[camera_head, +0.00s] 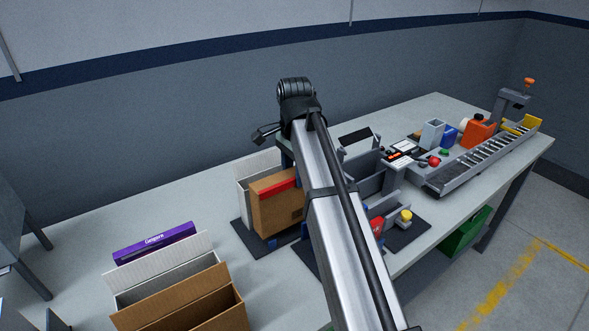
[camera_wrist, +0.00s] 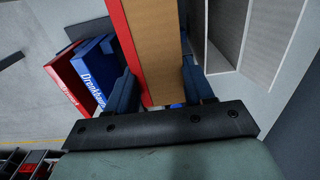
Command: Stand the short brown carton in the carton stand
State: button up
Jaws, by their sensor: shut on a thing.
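The brown carton (camera_head: 277,210) has a red band along its top edge and stands roughly upright just left of my arm. In the wrist view the carton (camera_wrist: 155,45) is between the two blue fingers of my gripper (camera_wrist: 160,85), which is shut on it. In the head view my arm hides most of the gripper. The carton is beside a white open-topped box (camera_head: 248,172) on a dark base (camera_head: 244,238). I cannot tell surely which part is the carton stand, or whether the carton's bottom touches anything.
A red box (camera_wrist: 70,85) and a blue box (camera_wrist: 96,70) stand near the gripper. Open cartons (camera_head: 180,300) and a purple box (camera_head: 155,243) are at the front left. Grey holders (camera_head: 366,172) and a roller rack (camera_head: 485,160) are on the right. Bare tabletop (camera_head: 100,235) shows at left.

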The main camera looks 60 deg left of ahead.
jog(key=shift+f, duration=2)
jog(key=o, duration=1.8)
jog(key=shift+c, duration=0.2)
jog(key=shift+r, duration=4.05)
